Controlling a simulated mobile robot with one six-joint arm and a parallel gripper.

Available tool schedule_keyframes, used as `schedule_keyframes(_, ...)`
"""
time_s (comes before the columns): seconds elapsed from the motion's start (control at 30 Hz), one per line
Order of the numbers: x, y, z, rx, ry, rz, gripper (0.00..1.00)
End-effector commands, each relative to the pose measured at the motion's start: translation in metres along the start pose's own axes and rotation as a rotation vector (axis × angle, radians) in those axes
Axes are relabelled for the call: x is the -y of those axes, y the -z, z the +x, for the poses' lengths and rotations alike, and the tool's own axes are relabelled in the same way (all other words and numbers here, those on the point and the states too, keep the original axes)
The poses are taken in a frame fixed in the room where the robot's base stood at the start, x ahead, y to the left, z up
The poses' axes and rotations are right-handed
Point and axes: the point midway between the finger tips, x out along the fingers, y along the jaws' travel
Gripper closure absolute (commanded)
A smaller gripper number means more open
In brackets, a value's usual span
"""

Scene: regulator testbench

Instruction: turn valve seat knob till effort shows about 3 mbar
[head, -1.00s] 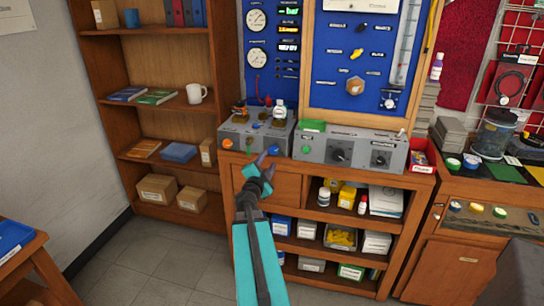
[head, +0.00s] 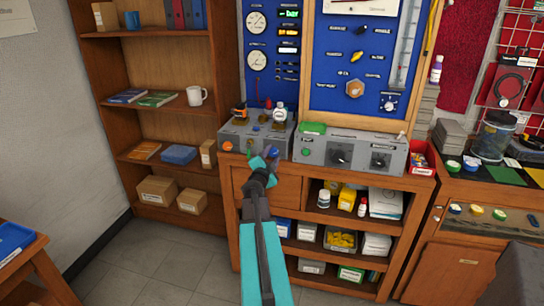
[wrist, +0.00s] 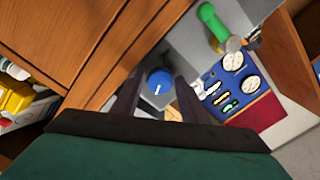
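A round blue knob (head: 274,152) with a white pointer line sits on the front of the left grey bench box. It also shows in the wrist view (wrist: 158,83). No label on it can be read, so I cannot tell whether it is the valve seat knob. My gripper (head: 267,156) is at the front of this box, close to the knob. In the wrist view the fingers (wrist: 156,94) are spread on either side of the knob, with visible gaps. Small lit displays (head: 289,32) are on the blue panel; their readings and the effort label are too small to read.
Two round gauges (head: 256,22) are on the blue panel. An orange knob (head: 228,146) is at the box's left, and a green handle shows in the wrist view (wrist: 213,22). A second grey box (head: 325,150) with black dials stands to the right. The floor at left is clear.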

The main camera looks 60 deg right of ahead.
Motion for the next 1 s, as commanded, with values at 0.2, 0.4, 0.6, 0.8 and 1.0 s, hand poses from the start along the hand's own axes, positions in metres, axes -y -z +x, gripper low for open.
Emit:
schedule_keyframes(0.2, 0.0, 0.0001, 0.0002, 0.0, 0.0, 0.0, 0.6)
schedule_keyframes(0.4, 0.0, 0.0001, 0.0001, 0.0, 0.0, 0.0, 0.85)
schedule_keyframes(0.6, -0.0004, 0.0, 0.0001, 0.0, 0.0, 0.013, 0.9)
schedule_keyframes(0.8, -0.0005, -0.0001, 0.0002, -0.001, 0.001, 0.085, 0.9)
schedule_keyframes(1.0, -0.0001, 0.0001, 0.0002, -0.001, 0.001, 0.118, 0.9)
